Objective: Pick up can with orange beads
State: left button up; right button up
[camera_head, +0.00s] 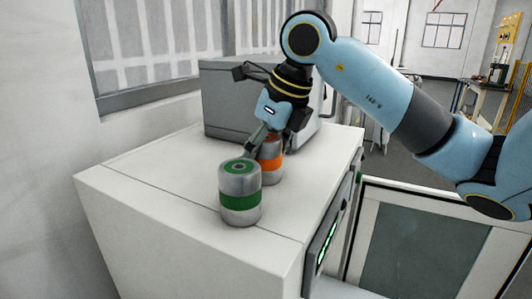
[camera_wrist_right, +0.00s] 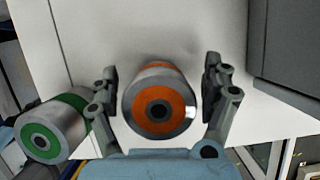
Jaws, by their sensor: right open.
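The can with orange beads (camera_head: 271,160) stands upright on the white cabinet top, behind the green-banded can (camera_head: 240,200). In the right wrist view the orange can (camera_wrist_right: 160,103) shows its orange-ringed end between the two open fingers of my right gripper (camera_wrist_right: 160,90). A gap shows on each side of the can, so the fingers look clear of it. In the head view my right gripper (camera_head: 268,143) is at the orange can and hides part of it. The green can (camera_wrist_right: 55,128) also shows in the wrist view, beside the left finger. My left gripper is out of view.
The white cabinet top (camera_head: 150,185) has free room to the left of the cans. A grey box (camera_head: 230,105) stands at the back, behind the orange can. The cabinet's right edge is close to the cans.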

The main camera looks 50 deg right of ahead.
jog(key=shift+w+a+f, duration=0.1)
jog(key=shift+w+f, duration=0.15)
jog(key=shift+f, duration=0.2)
jog(key=shift+c, duration=0.3)
jog(key=c, duration=1.4)
jog(key=shift+r, duration=0.15)
